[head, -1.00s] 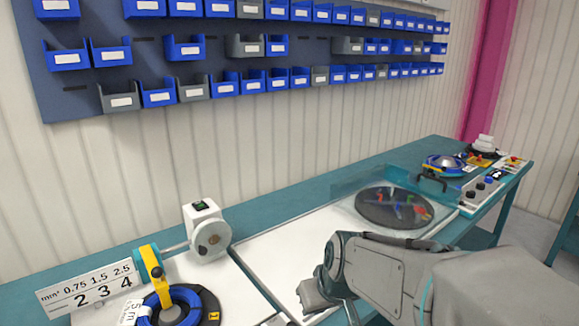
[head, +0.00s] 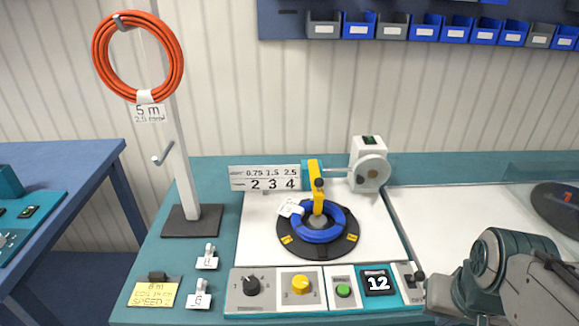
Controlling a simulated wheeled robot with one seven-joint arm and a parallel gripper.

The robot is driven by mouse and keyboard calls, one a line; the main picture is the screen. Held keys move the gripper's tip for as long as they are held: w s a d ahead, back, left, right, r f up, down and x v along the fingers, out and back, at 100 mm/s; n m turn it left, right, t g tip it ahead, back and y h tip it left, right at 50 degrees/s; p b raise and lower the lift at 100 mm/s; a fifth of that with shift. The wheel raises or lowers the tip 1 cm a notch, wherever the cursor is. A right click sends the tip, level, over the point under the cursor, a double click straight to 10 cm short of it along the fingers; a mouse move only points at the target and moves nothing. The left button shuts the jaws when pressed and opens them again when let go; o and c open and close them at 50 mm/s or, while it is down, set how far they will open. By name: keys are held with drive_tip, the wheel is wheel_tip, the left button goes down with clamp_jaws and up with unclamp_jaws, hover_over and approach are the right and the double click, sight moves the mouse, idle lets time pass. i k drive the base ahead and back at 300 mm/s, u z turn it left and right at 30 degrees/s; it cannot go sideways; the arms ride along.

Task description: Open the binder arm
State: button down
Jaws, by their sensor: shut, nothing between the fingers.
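The binder arm is most likely the yellow arm (head: 316,190) over the reel station. A blue cable coil (head: 331,234) with a white tag lies around the hub on a black disc (head: 290,248). My gripper (head: 440,296) is at the lower right, shut and empty, beside the right end of the control panel and well apart from the yellow arm. My wrist partly hides its fingers.
The control panel (head: 265,309) with knobs, a green button and a "12" display lies along the front. A white motor unit (head: 368,165) stands behind. A post (head: 176,130) holds an orange coil (head: 99,52).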

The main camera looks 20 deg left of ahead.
sight(317, 182)
drive_tip(key=u, duration=0.8)
drive_tip(key=k, duration=1.15)
drive_tip(key=u, duration=0.75)
drive_tip(key=i, duration=1.5)
drive_tip(key=z, duration=0.85)
